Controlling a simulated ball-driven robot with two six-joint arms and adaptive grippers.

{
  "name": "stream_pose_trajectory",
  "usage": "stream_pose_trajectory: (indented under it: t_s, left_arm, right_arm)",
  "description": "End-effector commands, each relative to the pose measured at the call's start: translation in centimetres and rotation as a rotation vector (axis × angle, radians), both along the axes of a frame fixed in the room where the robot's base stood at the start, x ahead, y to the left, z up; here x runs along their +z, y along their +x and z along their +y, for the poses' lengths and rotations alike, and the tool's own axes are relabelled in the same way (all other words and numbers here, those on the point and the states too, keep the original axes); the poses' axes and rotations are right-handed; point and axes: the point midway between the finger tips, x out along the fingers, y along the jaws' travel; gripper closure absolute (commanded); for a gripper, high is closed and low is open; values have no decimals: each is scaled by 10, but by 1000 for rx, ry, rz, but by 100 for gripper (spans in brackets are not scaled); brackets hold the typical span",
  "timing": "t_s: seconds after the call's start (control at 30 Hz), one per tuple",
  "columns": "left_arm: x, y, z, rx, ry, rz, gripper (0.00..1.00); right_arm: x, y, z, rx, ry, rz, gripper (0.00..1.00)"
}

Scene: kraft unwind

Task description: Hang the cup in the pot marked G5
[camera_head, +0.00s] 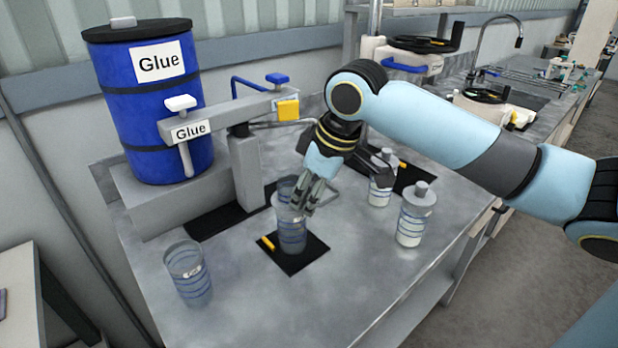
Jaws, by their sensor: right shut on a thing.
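My right gripper (312,193) points down over a clear blue-striped pot (292,238) standing on a small black mat. It is shut at the pot's rim on a small greyish thing, apparently the cup; fingers and pot hide most of it, and I cannot tell if it touches the pot. Another clear vessel (286,185) shows partly just behind. An open striped pot (188,275) stands at the front left, with a small marking I cannot read. No G5 mark is legible on any pot. My left gripper is not in view.
A blue Glue drum (150,105) and a grey dispensing arm with a yellow block (288,110) stand behind left. Two capped bottles (414,217) (381,180) stand right of the gripper. The black mat (313,252) carries a yellow mark. The front middle of the table is clear.

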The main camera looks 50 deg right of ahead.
Motion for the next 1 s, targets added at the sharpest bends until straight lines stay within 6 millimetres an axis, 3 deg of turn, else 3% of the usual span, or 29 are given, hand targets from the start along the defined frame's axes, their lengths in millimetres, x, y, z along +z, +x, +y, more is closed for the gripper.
stream_pose_trajectory:
  t_s: [0.23, 0.27, 0.47, 0.77, 1.0]
  left_arm:
    - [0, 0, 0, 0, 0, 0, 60]
    - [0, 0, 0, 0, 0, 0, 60]
    - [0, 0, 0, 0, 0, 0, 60]
    - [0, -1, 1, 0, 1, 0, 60]
    - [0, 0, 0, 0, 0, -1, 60]
  right_arm:
    - [0, 0, 0, 0, 0, 0, 100]
    - [0, 0, 0, 0, 0, 0, 76]
    - [0, 0, 0, 0, 0, 0, 51]
    - [2, -1, -1, 0, -1, 1, 51]
    - [38, -13, -5, 4, -9, -3, 51]
